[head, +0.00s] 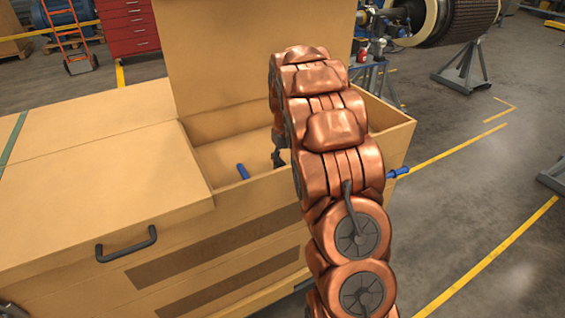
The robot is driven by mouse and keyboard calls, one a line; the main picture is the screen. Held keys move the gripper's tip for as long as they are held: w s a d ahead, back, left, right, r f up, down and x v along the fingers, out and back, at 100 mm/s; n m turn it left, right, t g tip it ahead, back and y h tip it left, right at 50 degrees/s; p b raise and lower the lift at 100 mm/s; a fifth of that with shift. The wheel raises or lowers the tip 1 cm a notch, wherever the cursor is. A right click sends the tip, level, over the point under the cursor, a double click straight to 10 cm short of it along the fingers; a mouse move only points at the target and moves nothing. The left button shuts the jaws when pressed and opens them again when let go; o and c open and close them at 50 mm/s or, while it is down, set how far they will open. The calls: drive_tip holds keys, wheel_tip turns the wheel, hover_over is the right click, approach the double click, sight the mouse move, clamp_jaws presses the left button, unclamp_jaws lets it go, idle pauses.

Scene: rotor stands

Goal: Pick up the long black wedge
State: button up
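I cannot make out a long black wedge in the head view. My copper-coloured arm reaches up and over into the open compartment of a large tan chest (408,140). A small dark part of my gripper (279,152) shows at the left side of the arm, inside the compartment. The arm hides the rest of the gripper, so its fingers and anything between them cannot be seen. The arm also hides much of the compartment's inside.
A blue handle (242,171) shows in the compartment, and another blue handle (397,172) sticks out at the right wall. The raised lid (215,50) stands behind. A red cabinet (128,25) and a rotor stand (466,75) are farther back.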

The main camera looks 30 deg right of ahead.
drive_tip(key=shift+c, duration=0.4)
clamp_jaws()
